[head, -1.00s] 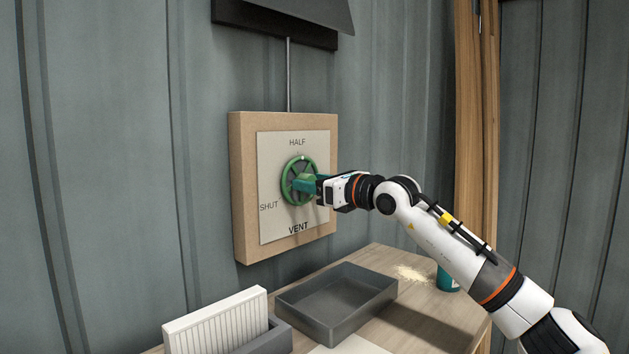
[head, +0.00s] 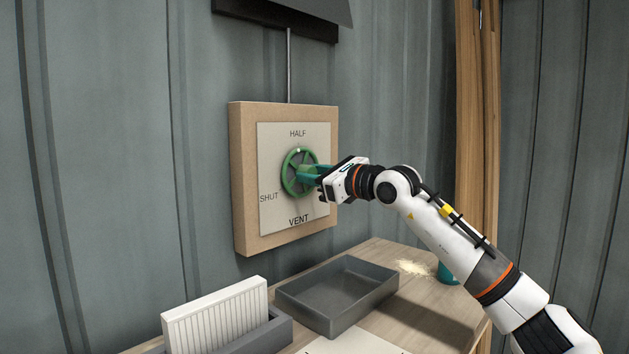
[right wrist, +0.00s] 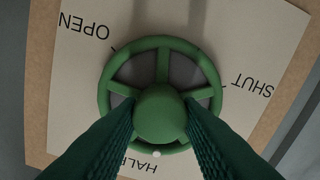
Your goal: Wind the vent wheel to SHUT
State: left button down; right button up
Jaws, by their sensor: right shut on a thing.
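The green vent wheel (head: 287,183) is mounted on a pale plate (head: 266,215) lettered HALF at the top, SHUT at lower left and VENT below. The right wrist view shows the wheel (right wrist: 105,82) too, with OPEN and SHUT on opposite sides of it. The white mark on its rim (right wrist: 156,154) is by HALF. My right gripper (head: 308,175) is at the wheel's front, its teal fingers shut on the round central hub (right wrist: 160,112). The fingers hide part of the rim and of HALF in the wrist view. My left gripper is not in view.
A dark hood (head: 275,20) hangs above the panel.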

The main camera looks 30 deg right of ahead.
jog(key=n, duration=1.4)
jog(key=n+b, duration=0.1)
jog(key=n, duration=0.5)
jog(key=shift+a+f+n, duration=0.1)
jog(key=shift+f+n, duration=0.15)
jog(key=shift+n, duration=0.15)
jog(key=o, duration=0.9)
jog(key=shift+c, duration=0.2)
jog(key=shift+o, duration=0.6)
jog(key=shift+r, duration=0.1)
jog(key=b+v, duration=0.5)
jog(key=v, duration=0.7)
